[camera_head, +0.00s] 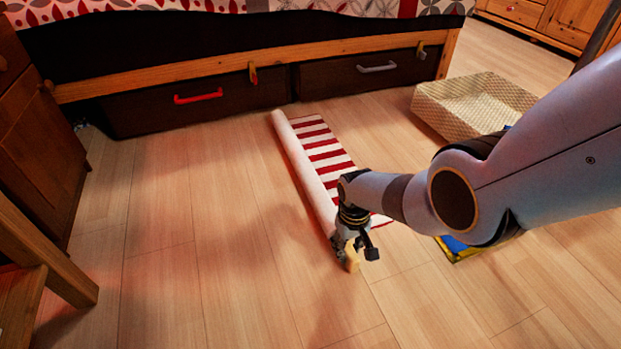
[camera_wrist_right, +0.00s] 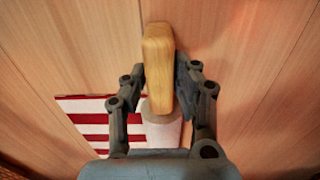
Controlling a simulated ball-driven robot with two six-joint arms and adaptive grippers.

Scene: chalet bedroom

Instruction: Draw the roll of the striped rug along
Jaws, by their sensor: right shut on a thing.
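The striped rug (camera_head: 328,160) lies on the wood floor in front of the bed, with red and white bands. Its pale roll (camera_head: 301,165) runs along the left side of the flat striped part. My right gripper (camera_head: 352,246) is at the near end of the roll, shut on a wooden handle (camera_head: 352,262). In the right wrist view the wooden handle (camera_wrist_right: 158,55) sits between both fingers, and the roll's end (camera_wrist_right: 162,128) shows just behind it. My right arm hides the near right part of the rug in the head view. My left gripper is not in view.
A bed with drawers, one with a red handle (camera_head: 198,96), stands behind the rug. A woven box (camera_head: 440,108) stands to the right. A blue and yellow item (camera_head: 455,246) is partly under my arm. Floor left of the roll (camera_head: 200,220) is clear up to the wooden furniture.

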